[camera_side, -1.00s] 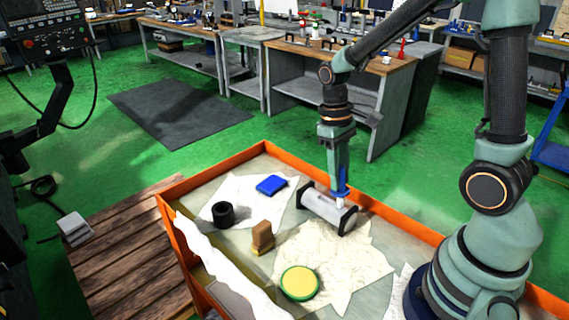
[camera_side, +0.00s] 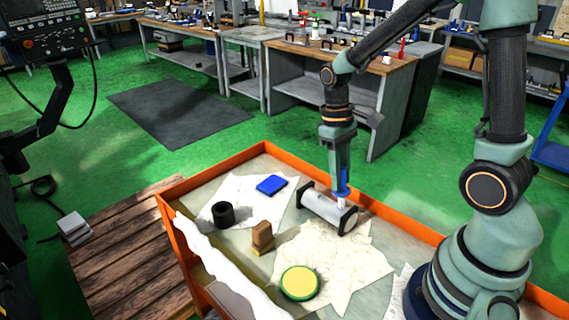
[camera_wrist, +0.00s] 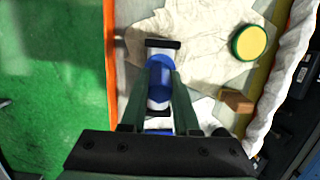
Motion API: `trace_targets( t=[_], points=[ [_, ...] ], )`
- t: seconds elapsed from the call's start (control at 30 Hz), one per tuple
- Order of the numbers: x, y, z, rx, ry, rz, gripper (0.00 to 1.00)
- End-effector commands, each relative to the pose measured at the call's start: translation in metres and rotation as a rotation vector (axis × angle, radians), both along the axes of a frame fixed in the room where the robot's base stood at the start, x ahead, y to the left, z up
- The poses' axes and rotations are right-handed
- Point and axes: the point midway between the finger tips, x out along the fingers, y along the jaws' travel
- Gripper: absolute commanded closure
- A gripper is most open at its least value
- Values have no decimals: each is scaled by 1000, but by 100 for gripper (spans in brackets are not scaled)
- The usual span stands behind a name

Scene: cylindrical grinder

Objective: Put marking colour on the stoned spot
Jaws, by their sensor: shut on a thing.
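My gripper (camera_side: 342,178) is shut on a blue marker (camera_side: 343,186) with a white lower end, held upright over a silver cylinder (camera_side: 325,205) with black end plates. The cylinder lies on the tray, partly on a white cloth. The marker's lower end is at or just above the cylinder's right part; I cannot tell if they touch. In the wrist view the blue marker (camera_wrist: 159,78) sits between my two fingers (camera_wrist: 158,102), hiding much of the cylinder. I cannot make out a stoned spot or any colour on the cylinder.
The orange-rimmed tray (camera_side: 212,172) also holds a blue pad (camera_side: 271,185), a black ring (camera_side: 223,214), a wooden block (camera_side: 262,236) and a yellow round tin (camera_side: 300,283) with a green rim. A crumpled white cloth (camera_side: 345,262) lies before the cylinder. White fabric hangs along the left rim.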

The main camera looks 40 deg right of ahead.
Motion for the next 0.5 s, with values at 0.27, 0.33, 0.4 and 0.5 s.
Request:
trace_targets(
  t=[0.27,0.33,0.4,0.5],
  points=[
    [0,9,-1,-6,0,2,100],
    [0,11,-1,-7,0,2,100],
    [0,11,-1,-7,0,2,100],
    [0,11,-1,-7,0,1,100]
  ],
)
